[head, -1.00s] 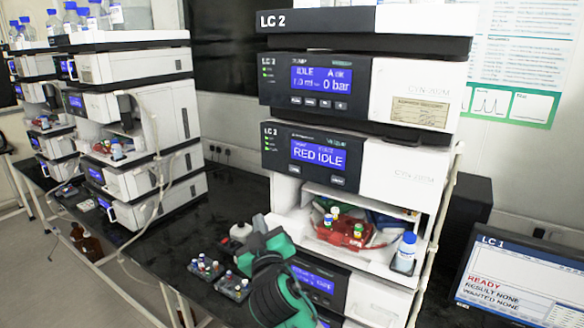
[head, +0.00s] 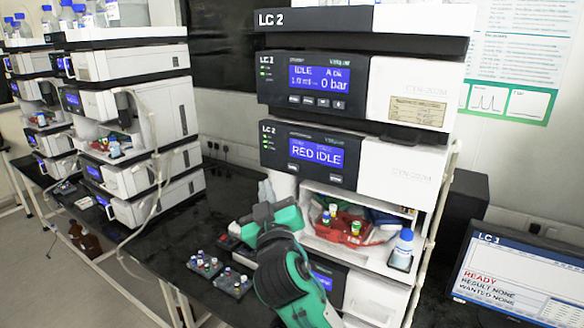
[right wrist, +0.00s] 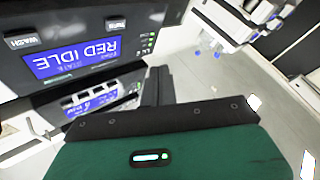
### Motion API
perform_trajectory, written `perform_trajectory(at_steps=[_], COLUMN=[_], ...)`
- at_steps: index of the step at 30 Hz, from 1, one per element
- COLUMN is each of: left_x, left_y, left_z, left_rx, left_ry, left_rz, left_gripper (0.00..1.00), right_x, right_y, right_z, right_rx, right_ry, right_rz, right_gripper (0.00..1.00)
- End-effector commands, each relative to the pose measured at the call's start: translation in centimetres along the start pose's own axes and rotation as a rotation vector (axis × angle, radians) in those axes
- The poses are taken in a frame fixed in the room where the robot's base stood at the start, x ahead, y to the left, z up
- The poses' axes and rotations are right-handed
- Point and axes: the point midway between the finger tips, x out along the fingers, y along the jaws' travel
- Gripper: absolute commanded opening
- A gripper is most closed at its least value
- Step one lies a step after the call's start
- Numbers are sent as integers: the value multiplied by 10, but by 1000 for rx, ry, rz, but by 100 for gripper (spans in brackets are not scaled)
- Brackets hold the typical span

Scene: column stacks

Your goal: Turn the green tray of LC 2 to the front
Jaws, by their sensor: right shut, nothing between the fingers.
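The LC 2 stack (head: 330,18) stands in the middle of the head view. Its sampler display (head: 316,149) reads RED IDLE; the display (right wrist: 73,57) is upside down in the right wrist view. A red tray (head: 350,236) with several capped vials faces the front of the open bay. Blue and dark green parts show behind it; I cannot clearly make out the green tray. My right gripper (head: 267,192) is shut and empty, raised by the left side of the sampler, beside the bay. In the right wrist view its dark fingers (right wrist: 156,86) are together, near the panel. My left gripper is out of view.
A blue-capped bottle (head: 403,248) stands at the bay's right front. Small vial racks (head: 232,283) lie on the black bench left of my right arm. A monitor (head: 515,275) at the right reads READY, RESULT NONE, WANTED NONE. Other instrument stacks (head: 135,120) stand at the left.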

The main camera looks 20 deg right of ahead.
Motion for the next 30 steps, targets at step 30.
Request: perform_trajectory(at_steps=[30], left_x=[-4], left_y=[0], left_z=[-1], left_rx=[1], left_ry=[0], left_rz=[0], left_gripper=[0], right_x=[51], right_y=[38], right_z=[37], right_rx=[-1], right_ry=[-1], right_rz=[0], right_gripper=[0])
